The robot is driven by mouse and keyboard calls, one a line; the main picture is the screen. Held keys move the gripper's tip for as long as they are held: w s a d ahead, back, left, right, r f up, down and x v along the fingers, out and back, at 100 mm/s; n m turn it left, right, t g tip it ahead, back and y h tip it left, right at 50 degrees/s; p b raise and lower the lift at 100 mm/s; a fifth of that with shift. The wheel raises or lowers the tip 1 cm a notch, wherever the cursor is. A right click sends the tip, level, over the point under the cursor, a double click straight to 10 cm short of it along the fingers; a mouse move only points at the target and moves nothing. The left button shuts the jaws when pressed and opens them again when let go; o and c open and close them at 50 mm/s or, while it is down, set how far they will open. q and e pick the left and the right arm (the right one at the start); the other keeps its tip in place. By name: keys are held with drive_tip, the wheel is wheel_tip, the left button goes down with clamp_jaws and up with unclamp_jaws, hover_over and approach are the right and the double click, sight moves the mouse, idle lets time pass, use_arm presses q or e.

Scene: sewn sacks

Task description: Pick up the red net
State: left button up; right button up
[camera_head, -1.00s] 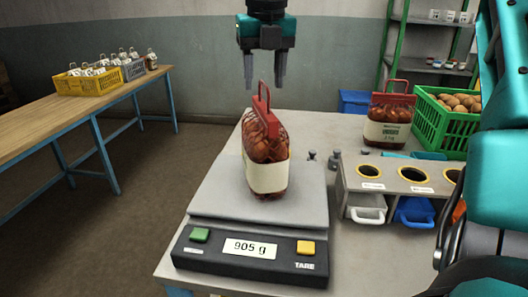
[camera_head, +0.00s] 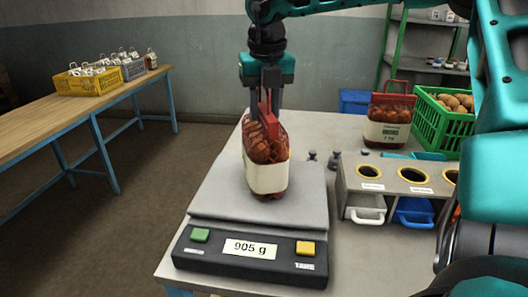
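The red net (camera_head: 266,148), a mesh bag of brown-red onions with a pale label band and a red loop handle, stands upright on the scale plate (camera_head: 220,195). My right gripper (camera_head: 266,104) points down from above, with its dark fingers at the handle and top of the bag. The handle shows between the fingers, but I cannot tell whether they press on it. The scale display (camera_head: 250,248) reads 905 g. My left gripper is not in view.
A grey holder (camera_head: 392,184) with round holes and scoops is right of the scale. A wooden table (camera_head: 60,125) with crates stands at left.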

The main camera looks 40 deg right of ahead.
clamp_jaws()
idle(1.0)
